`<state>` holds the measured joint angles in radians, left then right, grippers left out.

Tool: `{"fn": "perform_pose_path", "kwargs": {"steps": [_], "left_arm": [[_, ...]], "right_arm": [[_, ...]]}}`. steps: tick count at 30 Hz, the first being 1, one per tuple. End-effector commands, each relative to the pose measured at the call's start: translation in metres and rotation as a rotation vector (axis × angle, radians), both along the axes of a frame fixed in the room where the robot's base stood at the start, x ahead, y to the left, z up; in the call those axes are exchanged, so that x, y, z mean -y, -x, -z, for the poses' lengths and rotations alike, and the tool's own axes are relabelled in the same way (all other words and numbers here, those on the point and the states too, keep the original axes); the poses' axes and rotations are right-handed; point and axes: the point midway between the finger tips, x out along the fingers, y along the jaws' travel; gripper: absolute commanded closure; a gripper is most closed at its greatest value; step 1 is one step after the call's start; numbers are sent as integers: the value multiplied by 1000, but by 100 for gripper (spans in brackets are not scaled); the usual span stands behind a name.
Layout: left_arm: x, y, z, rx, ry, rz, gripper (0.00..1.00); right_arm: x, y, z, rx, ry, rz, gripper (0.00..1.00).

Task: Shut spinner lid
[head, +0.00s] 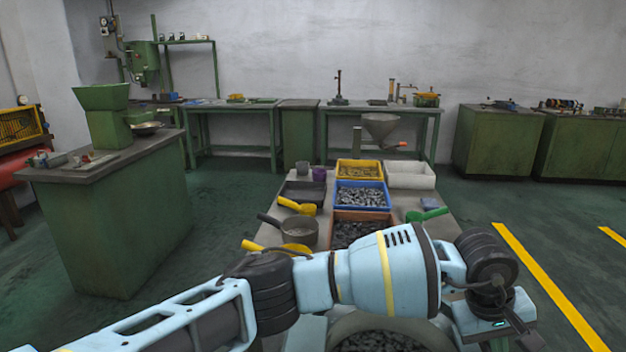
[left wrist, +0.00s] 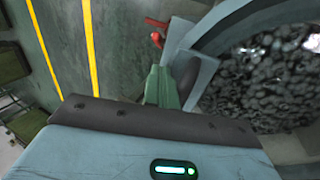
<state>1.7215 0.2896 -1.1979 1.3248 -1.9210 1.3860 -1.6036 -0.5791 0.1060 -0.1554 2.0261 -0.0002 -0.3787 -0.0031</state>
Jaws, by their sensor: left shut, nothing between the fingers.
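The spinner drum's round grey rim (head: 340,326) shows at the bottom of the head view, with dark metal pieces (head: 380,342) visible inside. In the left wrist view the open drum's curved rim (left wrist: 235,20) and the same pieces (left wrist: 265,85) are at the right. I cannot make out the lid for certain. My left gripper (head: 493,322) is right of the drum in the head view; its fingertips are cut off there. In the left wrist view its pale blue body (left wrist: 110,150) fills the bottom, and it is shut and empty. My right gripper is not in view.
A red part (left wrist: 156,38) and a green part (left wrist: 162,88) show beside the drum. Beyond it, a table holds yellow (head: 359,170), blue (head: 362,195) and orange (head: 361,215) bins, a pan (head: 290,229) and scoops. Open floor with yellow lines (head: 545,285) lies right.

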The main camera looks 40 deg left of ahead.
Motion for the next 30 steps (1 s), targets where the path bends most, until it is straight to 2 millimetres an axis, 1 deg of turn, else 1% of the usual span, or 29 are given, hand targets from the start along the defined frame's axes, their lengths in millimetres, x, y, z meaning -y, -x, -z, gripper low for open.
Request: {"fn": "perform_pose_path", "kwargs": {"steps": [1, 6, 15, 18, 20, 23, 28, 30], "left_arm": [[-1, 1, 9, -8, -7, -2, 100], [-2, 2, 14, -11, -9, -2, 100], [-2, 3, 17, -16, -11, -3, 100], [-2, 3, 14, -15, -11, -3, 100], [-2, 4, 9, -14, -11, -3, 100], [-2, 5, -6, -7, -10, -3, 100], [0, 10, -48, 14, -1, -6, 100], [0, 9, -57, 12, 2, -7, 100]], "right_arm": [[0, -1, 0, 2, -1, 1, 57], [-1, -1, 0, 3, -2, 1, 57], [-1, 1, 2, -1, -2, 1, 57], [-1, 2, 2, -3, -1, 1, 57], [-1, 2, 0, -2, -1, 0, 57], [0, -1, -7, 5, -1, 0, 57], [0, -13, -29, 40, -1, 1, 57], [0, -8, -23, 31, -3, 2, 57]]}}
